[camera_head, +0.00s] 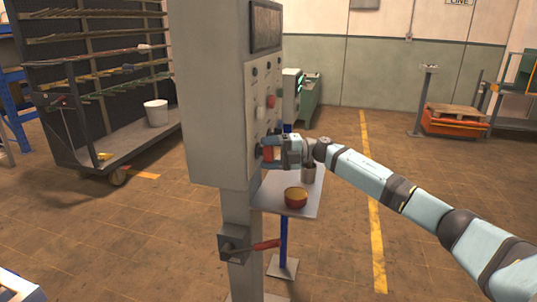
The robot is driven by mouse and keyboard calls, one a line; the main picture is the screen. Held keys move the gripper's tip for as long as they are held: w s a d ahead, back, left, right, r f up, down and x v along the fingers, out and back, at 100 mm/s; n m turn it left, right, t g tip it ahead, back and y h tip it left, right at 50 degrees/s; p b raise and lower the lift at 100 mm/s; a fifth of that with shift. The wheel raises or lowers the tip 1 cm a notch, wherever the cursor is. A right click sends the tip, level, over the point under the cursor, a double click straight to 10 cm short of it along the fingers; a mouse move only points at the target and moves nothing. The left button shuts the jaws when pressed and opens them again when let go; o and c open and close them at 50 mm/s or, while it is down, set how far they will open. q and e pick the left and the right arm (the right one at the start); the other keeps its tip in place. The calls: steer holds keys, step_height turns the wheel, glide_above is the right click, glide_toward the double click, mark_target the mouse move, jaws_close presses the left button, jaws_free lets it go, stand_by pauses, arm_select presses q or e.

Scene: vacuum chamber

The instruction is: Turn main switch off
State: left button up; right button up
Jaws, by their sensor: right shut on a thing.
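A tall grey control cabinet (208,95) stands on a post in the middle of the view. Its front panel (256,105) faces right and carries a dark screen, several small buttons and a red button. My right arm comes in from the right, and its gripper (270,152) is at the low part of this panel. It is shut on the main switch there, which the fingers mostly hide; a little red shows between them. The switch's exact angle cannot be told. My left gripper is not in view.
A lever with a red handle (265,245) sticks out from the post below the cabinet. A wheeled rack stands left; the floor at right is open.

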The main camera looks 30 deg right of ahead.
stand_by(0.3)
steer(key=o, duration=0.9)
steer(key=shift+o, duration=0.2)
steer(key=v, duration=1.4)
steer(key=shift+b, duration=0.45)
